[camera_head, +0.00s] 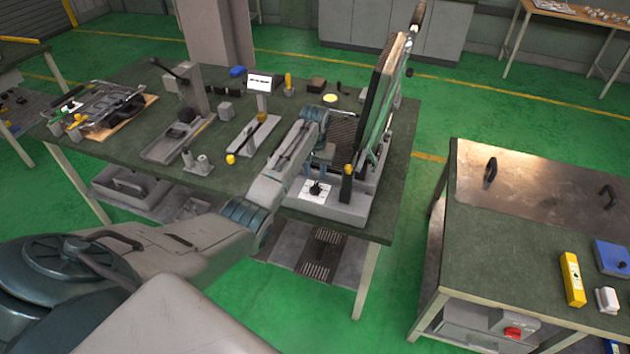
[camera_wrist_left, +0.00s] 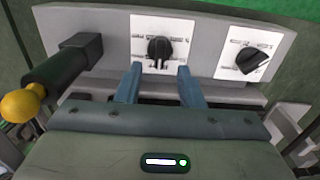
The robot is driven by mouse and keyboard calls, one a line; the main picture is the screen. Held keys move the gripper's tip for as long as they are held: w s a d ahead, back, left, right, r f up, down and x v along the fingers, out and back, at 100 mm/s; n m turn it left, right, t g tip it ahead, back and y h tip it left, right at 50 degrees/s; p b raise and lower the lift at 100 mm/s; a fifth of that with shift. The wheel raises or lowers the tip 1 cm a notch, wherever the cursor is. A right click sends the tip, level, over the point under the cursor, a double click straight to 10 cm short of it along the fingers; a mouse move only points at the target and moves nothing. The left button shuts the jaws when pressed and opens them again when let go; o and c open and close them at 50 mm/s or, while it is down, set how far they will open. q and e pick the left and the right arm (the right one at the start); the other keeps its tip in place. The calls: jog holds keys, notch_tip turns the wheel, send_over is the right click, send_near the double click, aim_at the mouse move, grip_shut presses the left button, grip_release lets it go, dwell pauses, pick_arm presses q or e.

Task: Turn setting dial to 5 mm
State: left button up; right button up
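Two black dials on white marked plates sit on the grey machine (camera_wrist_left: 225,30): a middle dial (camera_wrist_left: 159,50) and a right dial (camera_wrist_left: 250,61) in the left wrist view. The right dial's pointer is tilted. The markings are too small to read, so which dial sets millimetres cannot be told. My left gripper (camera_wrist_left: 160,70) is open; its two blue fingers stand apart, pointing towards the middle dial, one on each side below it. Contact cannot be made out. In the head view my left gripper (camera_head: 327,177) is over the machine's front, by a visible dial (camera_head: 316,188).
A lever with a yellow knob (camera_wrist_left: 20,104) stands beside the dials; it also shows in the head view (camera_head: 348,172). The machine's tall raised plate (camera_head: 386,95) rises behind. Several tools stand on the green workbench (camera_head: 130,75). A second table (camera_head: 480,250) stands right.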

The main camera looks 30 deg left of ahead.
aim_at(315, 185)
pick_arm(q)
notch_tip(315, 185, down, 6)
jog(key=shift+r+p, duration=0.15)
jog(key=shift+p, duration=0.2)
grip_shut()
